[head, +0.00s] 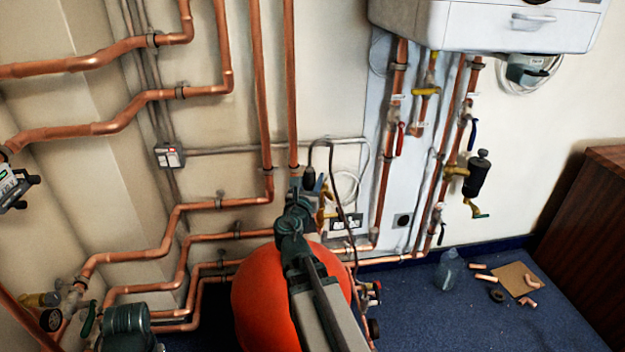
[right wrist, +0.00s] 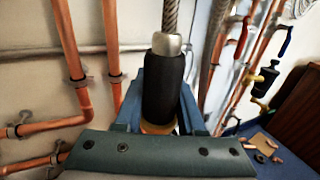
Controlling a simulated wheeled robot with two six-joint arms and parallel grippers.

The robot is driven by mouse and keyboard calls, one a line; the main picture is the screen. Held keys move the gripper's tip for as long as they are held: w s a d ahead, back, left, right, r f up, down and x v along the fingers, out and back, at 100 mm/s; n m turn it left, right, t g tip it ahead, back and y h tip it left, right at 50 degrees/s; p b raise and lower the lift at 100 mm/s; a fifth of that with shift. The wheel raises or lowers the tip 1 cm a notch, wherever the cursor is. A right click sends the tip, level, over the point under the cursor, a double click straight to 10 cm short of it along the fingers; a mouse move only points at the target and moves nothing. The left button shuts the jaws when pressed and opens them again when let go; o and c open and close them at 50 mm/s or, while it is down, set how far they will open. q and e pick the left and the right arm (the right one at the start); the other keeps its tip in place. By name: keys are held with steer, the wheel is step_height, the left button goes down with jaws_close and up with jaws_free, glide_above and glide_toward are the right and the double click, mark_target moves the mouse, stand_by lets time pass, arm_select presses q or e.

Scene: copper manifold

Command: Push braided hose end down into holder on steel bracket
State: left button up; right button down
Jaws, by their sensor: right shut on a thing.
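The braided hose end is a black sleeve (right wrist: 163,88) with a steel collar on top. Grey braided hose (right wrist: 171,16) rises from it in the right wrist view. My right gripper (head: 309,188) is shut on the sleeve, its blue fingers on either side of it. The hose end (head: 309,178) stands roughly upright in the head view, and a thin dark hose loops over from it and down to the right. An amber part (right wrist: 157,128) shows just below the sleeve. The steel bracket and its holder cannot be made out; my gripper and arm cover that area.
A large red vessel (head: 262,296) stands below my right arm. Copper pipes (head: 268,120) run along the wall on both sides. A white boiler (head: 490,22) hangs at upper right. Loose copper fittings and a board (head: 514,279) lie on the blue floor at right.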

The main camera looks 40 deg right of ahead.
steer(key=shift+r, duration=0.3)
steer(key=shift+d, duration=0.1)
stand_by(0.3)
steer(key=shift+w+d+n+t+y, duration=1.05)
steer(key=shift+d+y, duration=0.15)
steer(key=shift+d, duration=4.3)
steer(key=shift+w+d+n+t+y, duration=1)
steer(key=shift+d+y, duration=0.2)
steer(key=shift+d, duration=4.3)
step_height(320, 180, down, 30)
steer(key=b, duration=3)
steer(key=shift+a, duration=0.1)
steer(key=shift+c, duration=2.2)
jaws_free()
steer(key=shift+f, duration=0.1)
